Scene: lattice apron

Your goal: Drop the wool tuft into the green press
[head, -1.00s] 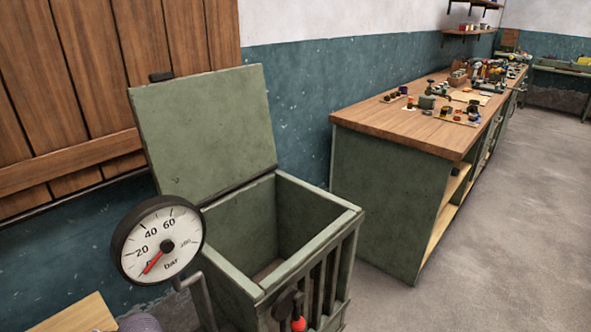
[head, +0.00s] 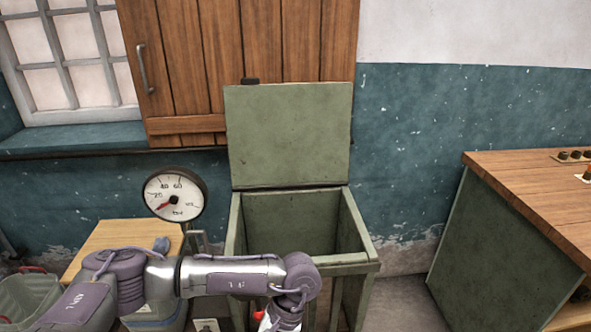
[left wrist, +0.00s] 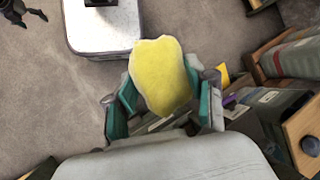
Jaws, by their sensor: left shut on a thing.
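The green press (head: 290,135) stands in the middle of the head view, its lid raised against the wall and its box open at the top. The yellow wool tuft (left wrist: 162,75) is in the left wrist view, between the teal fingers of my left gripper (left wrist: 160,92), which is shut on it. In the head view my left arm reaches across the front of the press and hides part of it. Its wrist is bent down at the press's front, and the gripper and tuft are not visible there.
A pressure gauge (head: 174,195) stands on a pipe at the press's left. A wooden-topped table (head: 112,240) and a green crate (head: 30,295) are further left. A workbench (head: 530,190) is at the right, with bare floor (head: 408,300) between it and the press.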

